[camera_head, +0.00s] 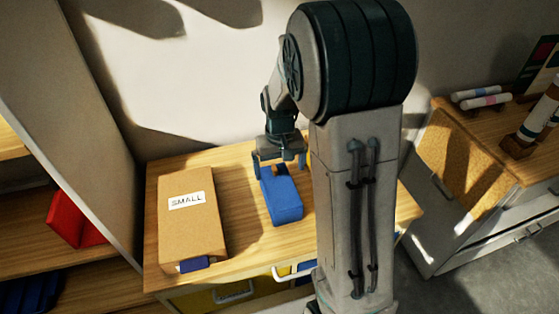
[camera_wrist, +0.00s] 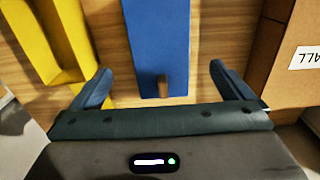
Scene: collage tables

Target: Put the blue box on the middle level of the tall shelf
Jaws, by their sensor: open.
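The blue box (camera_head: 283,200) lies on a wooden table top, right of a cardboard box. In the wrist view the blue box (camera_wrist: 161,40) reaches down from the top edge between my fingers, with a small brown piece at its near end. My gripper (camera_head: 279,165) is at the far end of the blue box. Its fingers, also seen in the wrist view (camera_wrist: 160,85), are spread wide with a gap on each side of the box. The tall shelf (camera_head: 70,160) stands at the left, only partly in view, with a red item on one board.
A cardboard box (camera_head: 188,222) marked SMALL stands left of the blue box. A yellow object (camera_wrist: 50,40) lies on the other side in the wrist view. Drawers with handles (camera_head: 235,292) sit under the table top. Another wooden surface (camera_head: 505,135) holds rolls at the right.

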